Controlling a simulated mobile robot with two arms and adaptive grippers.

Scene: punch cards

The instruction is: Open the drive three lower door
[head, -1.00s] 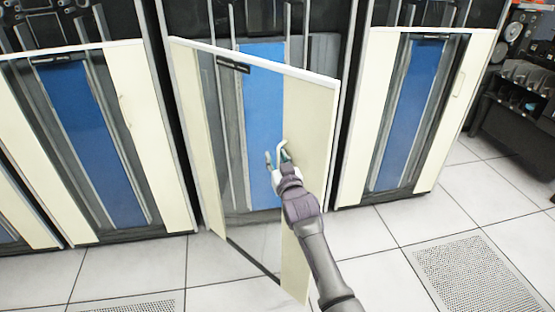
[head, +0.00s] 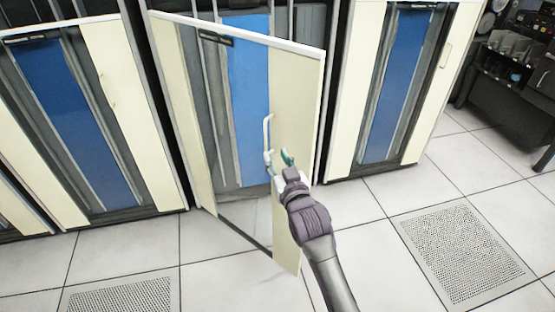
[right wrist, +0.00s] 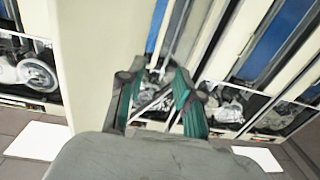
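The middle cabinet's lower door (head: 294,105), cream with a blue centre panel, stands swung partly outward toward me, with a dark gap showing at its base. Its pale upright handle (head: 267,132) is on the cream strip near the free edge. My right gripper (head: 278,158) is open at the handle's lower end. One fingertip overlaps the handle in the picture, and the teal-padded one is to its right; I cannot tell if they touch. The right wrist view shows the two teal-padded fingers (right wrist: 157,92) apart with nothing gripped between them. My left gripper is out of view.
Similar closed cabinets stand at left (head: 115,95) and right (head: 440,65). A dark bench with equipment (head: 515,80) is at the far right. The tiled floor in front is clear, with perforated tiles (head: 465,255) set flush.

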